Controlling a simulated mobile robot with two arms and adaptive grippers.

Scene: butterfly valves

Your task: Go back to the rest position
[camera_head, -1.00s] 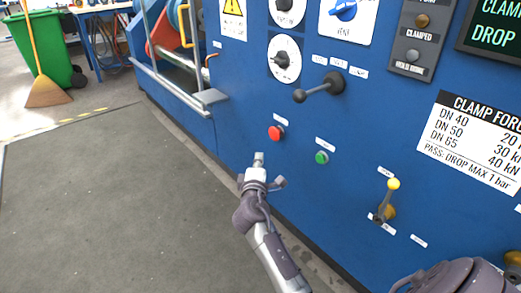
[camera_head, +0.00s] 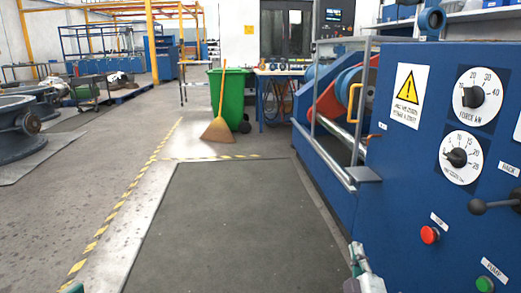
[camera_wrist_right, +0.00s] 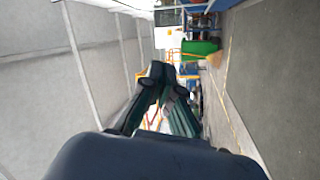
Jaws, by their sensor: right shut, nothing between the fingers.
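My right gripper (camera_head: 356,258) shows at the bottom of the head view, right of centre, in front of the blue control panel (camera_head: 400,165). It is apart from the buttons. In the right wrist view the fingers of my right gripper (camera_wrist_right: 167,92) are shut with nothing between them. At the bottom left edge of the head view a small dark green tip (camera_head: 73,288) shows, which may be my left gripper; its state cannot be told.
The panel carries a red button (camera_head: 429,235), a green button (camera_head: 485,284), dials and a dark lever (camera_head: 490,206). A metal rail (camera_head: 335,160) juts out beside it. A green bin (camera_head: 229,97) and a broom (camera_head: 218,128) stand farther back. The grey floor mat (camera_head: 240,220) is clear.

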